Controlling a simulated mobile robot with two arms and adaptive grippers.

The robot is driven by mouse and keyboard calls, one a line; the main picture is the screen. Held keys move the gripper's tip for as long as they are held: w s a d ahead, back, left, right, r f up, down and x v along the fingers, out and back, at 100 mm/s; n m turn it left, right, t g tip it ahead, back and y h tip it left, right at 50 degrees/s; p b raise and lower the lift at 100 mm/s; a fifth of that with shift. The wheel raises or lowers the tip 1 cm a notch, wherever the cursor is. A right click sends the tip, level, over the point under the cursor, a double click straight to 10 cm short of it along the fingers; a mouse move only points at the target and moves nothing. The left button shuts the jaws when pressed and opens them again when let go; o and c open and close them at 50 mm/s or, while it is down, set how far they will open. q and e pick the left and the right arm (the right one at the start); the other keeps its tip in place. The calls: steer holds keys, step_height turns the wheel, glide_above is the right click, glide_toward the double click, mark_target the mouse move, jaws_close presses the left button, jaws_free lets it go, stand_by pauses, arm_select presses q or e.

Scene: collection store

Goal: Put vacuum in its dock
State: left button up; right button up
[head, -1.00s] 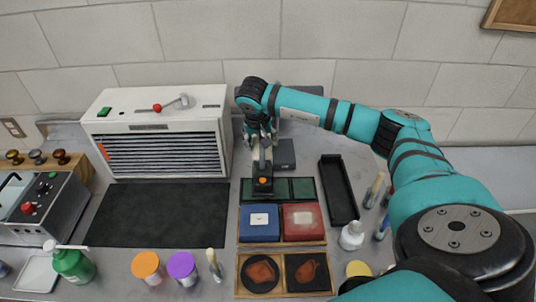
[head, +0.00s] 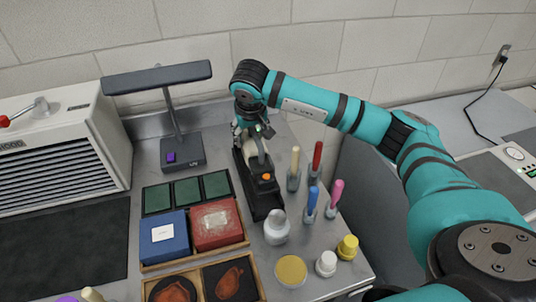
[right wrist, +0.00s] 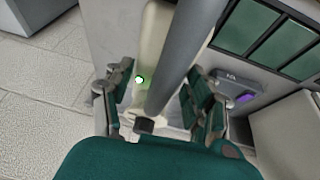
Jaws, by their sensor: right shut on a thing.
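The vacuum (head: 263,168) is a small handheld unit with a dark nose, a pale handle and an orange button. My right gripper (head: 252,133) is shut on its handle. In the right wrist view, the right gripper (right wrist: 158,105) has its fingers on both sides of the grey and cream vacuum (right wrist: 175,65), which shows a green light. The dock, a long black tray (head: 268,209), lies directly under the vacuum in the head view. I cannot tell whether the vacuum touches the tray. My left gripper is not in view.
A dark lamp (head: 183,150) stands left of the vacuum. Brushes in holders, such as a red one (head: 316,160), and a white bottle (head: 277,228) stand close on the right and front. Blue (head: 164,238) and red (head: 216,224) boxes sit in a wooden tray to the left.

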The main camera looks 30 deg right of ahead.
mark_target(251, 139)
step_height(251, 139, down, 2)
steer(key=shift+a+f+p, duration=0.1)
steer(key=shift+f+p, duration=0.15)
steer(key=shift+p, duration=0.1)
steer(key=shift+f, duration=0.35)
step_height(251, 139, down, 4)
steer(key=shift+r+p, duration=0.2)
steer(key=shift+p, duration=0.45)
steer(key=shift+w+f, duration=0.1)
steer(key=shift+f, duration=0.2)
steer(key=o, duration=1.1)
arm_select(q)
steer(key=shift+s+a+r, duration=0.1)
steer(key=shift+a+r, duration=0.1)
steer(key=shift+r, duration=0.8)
